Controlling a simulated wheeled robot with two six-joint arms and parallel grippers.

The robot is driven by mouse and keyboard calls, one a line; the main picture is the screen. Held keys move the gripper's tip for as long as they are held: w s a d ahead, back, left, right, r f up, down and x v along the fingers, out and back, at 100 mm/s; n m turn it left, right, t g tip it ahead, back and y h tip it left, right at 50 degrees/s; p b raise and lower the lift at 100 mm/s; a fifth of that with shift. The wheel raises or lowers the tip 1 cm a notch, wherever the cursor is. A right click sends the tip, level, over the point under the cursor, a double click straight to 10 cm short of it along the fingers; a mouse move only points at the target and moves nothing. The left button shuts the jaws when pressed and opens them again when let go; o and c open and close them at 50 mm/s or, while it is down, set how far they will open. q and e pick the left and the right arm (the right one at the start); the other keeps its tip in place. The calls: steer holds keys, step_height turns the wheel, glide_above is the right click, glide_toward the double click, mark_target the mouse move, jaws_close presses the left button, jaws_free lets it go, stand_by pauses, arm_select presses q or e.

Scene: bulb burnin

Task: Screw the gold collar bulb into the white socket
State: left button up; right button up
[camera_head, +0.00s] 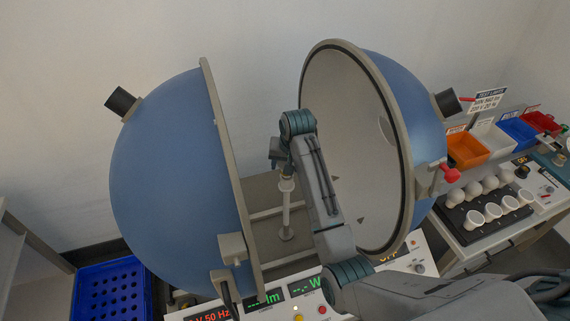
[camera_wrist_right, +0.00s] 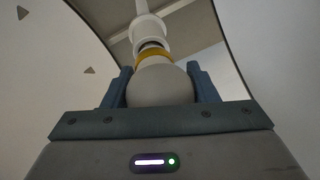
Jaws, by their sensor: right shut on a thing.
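The gold collar bulb (camera_wrist_right: 160,85) is between the two fingers of my right gripper (camera_wrist_right: 160,88), which is shut on its round white glass. Its gold collar (camera_wrist_right: 153,54) points away from the gripper. The white socket (camera_wrist_right: 148,32) is straight beyond the collar and in line with it; I cannot tell how deep the bulb's base sits in it. In the head view my right gripper (camera_head: 281,160) is inside the opened sphere, at the top of the socket's post (camera_head: 287,215). The bulb is mostly hidden there. My left gripper is not in view.
Blue sphere halves stand left (camera_head: 175,180) and right (camera_head: 400,110) of my right arm, their rims close by. A panel (camera_head: 290,300) with displays is in front. A bulb rack (camera_head: 485,215) and coloured bins (camera_head: 467,150) are at the right; a blue crate (camera_head: 105,290) is lower left.

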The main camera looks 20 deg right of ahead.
steer(key=m, duration=0.2)
steer(key=m+h, duration=0.1)
steer(key=m, duration=0.1)
steer(key=shift+d+f+m, duration=0.1)
steer(key=shift+d+m, duration=0.05)
steer(key=shift+m, duration=0.15)
steer(key=m+h, duration=0.1)
steer(key=m, duration=0.4)
steer(key=shift+s+d+g+h, duration=0.1)
steer(key=shift+g+h, duration=0.3)
steer(key=m+g+h, duration=0.1)
steer(key=m, duration=0.4)
steer(key=shift+d+m, duration=0.1)
steer(key=shift+m, duration=0.2)
steer(key=m, duration=0.2)
steer(key=m+g, duration=0.1)
steer(key=m, duration=0.2)
steer(key=shift+s+f+g, duration=0.1)
steer(key=shift+g, duration=0.2)
steer(key=o, duration=0.9)
steer(key=shift+d, duration=0.15)
steer(key=shift+c, duration=0.2)
steer(key=shift+d, duration=0.2)
